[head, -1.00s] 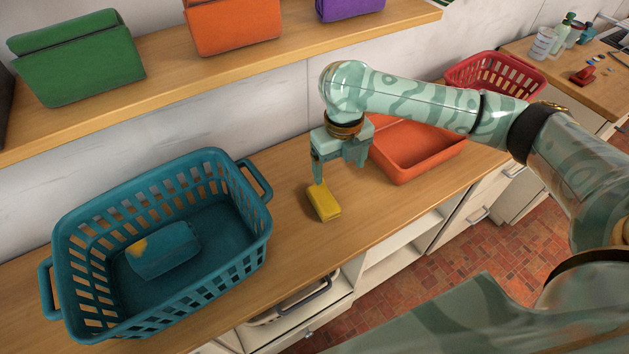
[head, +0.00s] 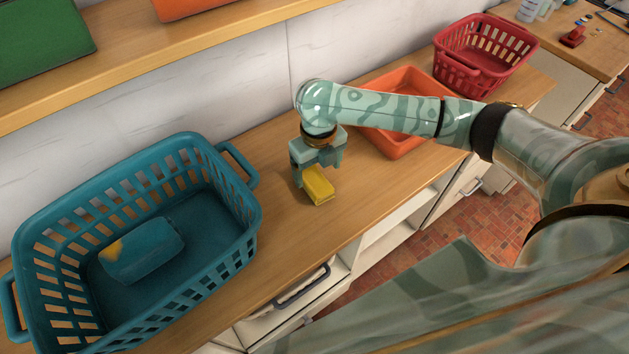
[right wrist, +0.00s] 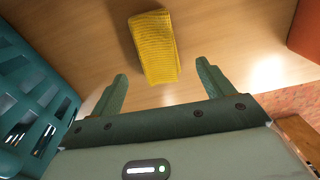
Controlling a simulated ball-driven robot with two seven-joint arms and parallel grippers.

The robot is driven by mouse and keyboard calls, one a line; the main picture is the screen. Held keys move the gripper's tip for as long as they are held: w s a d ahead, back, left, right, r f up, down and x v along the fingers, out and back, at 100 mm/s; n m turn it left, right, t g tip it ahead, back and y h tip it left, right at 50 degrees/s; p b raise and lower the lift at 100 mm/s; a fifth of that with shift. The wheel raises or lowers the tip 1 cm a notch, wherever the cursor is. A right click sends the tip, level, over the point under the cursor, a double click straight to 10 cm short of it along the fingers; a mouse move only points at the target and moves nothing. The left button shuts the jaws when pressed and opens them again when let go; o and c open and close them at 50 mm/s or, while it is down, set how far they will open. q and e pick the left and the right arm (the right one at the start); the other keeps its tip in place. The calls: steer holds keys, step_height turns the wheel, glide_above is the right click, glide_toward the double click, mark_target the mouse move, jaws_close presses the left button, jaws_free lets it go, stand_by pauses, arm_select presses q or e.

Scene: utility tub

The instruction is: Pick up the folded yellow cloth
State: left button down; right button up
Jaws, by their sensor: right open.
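The folded yellow cloth (head: 318,186) lies on the wooden counter, between the teal basket and the orange tray. It also shows in the right wrist view (right wrist: 154,46), just beyond the fingertips and roughly between their lines. My right gripper (head: 316,182) is above the counter at the cloth, open and empty. In the right wrist view its two fingers (right wrist: 162,75) stand apart, with bare wood between them and the cloth's near end. In the head view the gripper hides the cloth's far end. My left gripper is not in view.
A teal basket (head: 222,262) with a teal bundle (head: 142,250) inside stands left on the counter (head: 262,290). An orange tray (head: 400,147) and a red basket (head: 462,78) stand to the right. A shelf (head: 130,75) with green and orange items runs above. Counter in front of the cloth is clear.

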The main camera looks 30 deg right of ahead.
mark_target(316, 176)
steer(key=f, duration=0.1)
steer(key=f+b, duration=0.1)
steer(key=f, duration=0.2)
steer(key=shift+w+f+b, duration=0.2)
steer(key=shift+w+b, duration=0.1)
steer(key=shift+b, duration=0.1)
steer(key=shift+r, duration=0.1)
steer(key=c, duration=1.1)
steer(key=shift+r+p, duration=0.45)
steer(key=shift+r, duration=0.15)
step_height(316, 176, up, 3)
steer(key=shift+s+a+p, duration=0.1)
steer(key=shift+s+p, duration=0.05)
steer(key=shift+p, duration=0.7)
steer(key=s+a+r+p, duration=0.2)
steer(key=s+r, duration=0.1)
steer(key=s, duration=0.1)
steer(key=s+a+r+p, duration=0.2)
steer(key=s+r, duration=0.1)
steer(key=s, duration=0.1)
steer(key=s+a+r+p, duration=0.2)
steer(key=s+a+r, duration=0.1)
steer(key=shift+s, duration=0.4)
steer(key=shift+f, duration=0.1)
